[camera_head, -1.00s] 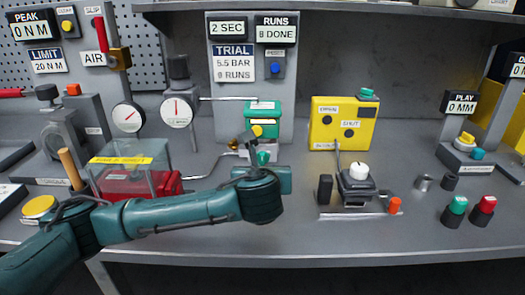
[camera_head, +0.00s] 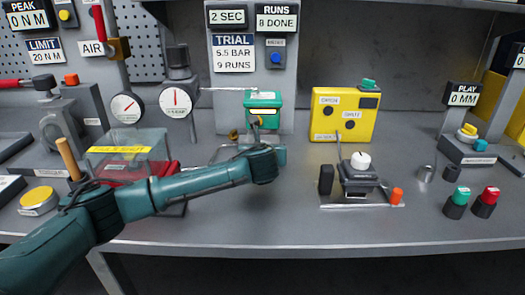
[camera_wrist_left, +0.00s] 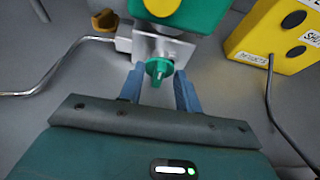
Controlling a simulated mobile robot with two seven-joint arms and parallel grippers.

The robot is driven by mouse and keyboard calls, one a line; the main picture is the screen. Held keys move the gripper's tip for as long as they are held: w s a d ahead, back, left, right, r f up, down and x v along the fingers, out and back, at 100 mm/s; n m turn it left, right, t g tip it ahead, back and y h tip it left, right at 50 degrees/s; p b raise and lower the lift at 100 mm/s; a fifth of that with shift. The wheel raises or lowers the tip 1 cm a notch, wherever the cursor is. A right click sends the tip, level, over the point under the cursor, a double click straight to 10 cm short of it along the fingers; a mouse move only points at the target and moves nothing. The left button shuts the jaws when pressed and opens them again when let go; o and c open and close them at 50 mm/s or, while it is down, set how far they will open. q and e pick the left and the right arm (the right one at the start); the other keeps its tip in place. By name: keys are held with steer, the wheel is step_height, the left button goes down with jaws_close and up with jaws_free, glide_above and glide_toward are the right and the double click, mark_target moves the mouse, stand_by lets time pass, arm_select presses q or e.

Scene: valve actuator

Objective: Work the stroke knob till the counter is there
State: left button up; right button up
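The green actuator (camera_head: 263,110) stands in front of the grey back panel. In the left wrist view a small green knob (camera_wrist_left: 159,70) sticks out of a metal block below it. My left gripper (camera_wrist_left: 158,88) has its blue fingers apart, one on each side of the knob, with gaps visible. In the head view my left wrist hides the knob. The counter (camera_head: 276,22) reads "RUNS 8 DONE". The trial card (camera_head: 234,58) reads "5.5 BAR, 9 RUNS". My right gripper is not in view.
A "2 SEC" sign (camera_head: 228,16) hangs beside the counter. A yellow box (camera_head: 344,114) stands right of the actuator, with a white-knobbed device (camera_head: 360,172) in front. A clear-covered red box (camera_head: 125,160) is at left.

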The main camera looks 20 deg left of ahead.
arm_select(q)
steer(key=shift+w, duration=0.1)
steer(key=shift+c, duration=0.4)
jaws_close()
